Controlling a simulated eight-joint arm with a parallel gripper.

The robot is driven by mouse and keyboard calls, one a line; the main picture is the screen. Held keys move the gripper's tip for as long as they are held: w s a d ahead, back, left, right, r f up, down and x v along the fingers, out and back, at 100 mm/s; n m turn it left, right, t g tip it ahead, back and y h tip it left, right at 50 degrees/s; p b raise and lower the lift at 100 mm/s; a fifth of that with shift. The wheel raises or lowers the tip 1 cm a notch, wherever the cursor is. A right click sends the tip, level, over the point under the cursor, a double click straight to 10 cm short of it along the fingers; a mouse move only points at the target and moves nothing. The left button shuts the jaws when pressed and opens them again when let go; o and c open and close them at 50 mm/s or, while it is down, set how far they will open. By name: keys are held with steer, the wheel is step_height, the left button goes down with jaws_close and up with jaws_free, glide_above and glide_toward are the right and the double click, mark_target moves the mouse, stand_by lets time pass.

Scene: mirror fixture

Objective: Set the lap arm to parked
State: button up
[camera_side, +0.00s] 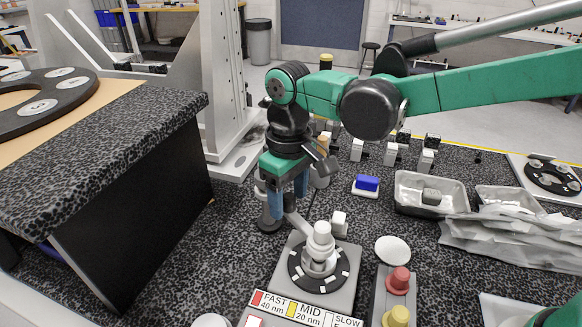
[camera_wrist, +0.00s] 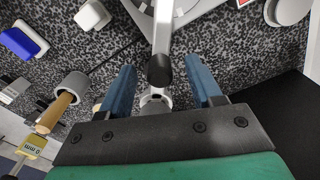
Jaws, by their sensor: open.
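The lap arm (camera_side: 297,222) is a light grey bar running from the white stacked hub (camera_side: 320,245) of the dial station up and left towards my gripper. In the wrist view the lap arm (camera_wrist: 163,28) comes down from the top edge and ends in a black rounded tip (camera_wrist: 160,70). My gripper (camera_side: 286,197) points down with its blue fingers apart. In the wrist view the black tip appears between the fingers of my gripper (camera_wrist: 160,64), with space on both sides. I cannot tell its depth relative to the fingertips. No parked mark is readable.
The black dial ring (camera_side: 303,283) has white marks, with a FAST/MID/SLOW label plate (camera_side: 300,309) in front. Red (camera_side: 399,280) and yellow (camera_side: 397,316) knobs stand to its right. A speckled raised block (camera_side: 110,140) stands left; a metal tray (camera_side: 432,208) lies right.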

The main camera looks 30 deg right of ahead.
steer(key=shift+f, duration=0.2)
jaws_close()
stand_by(1.3)
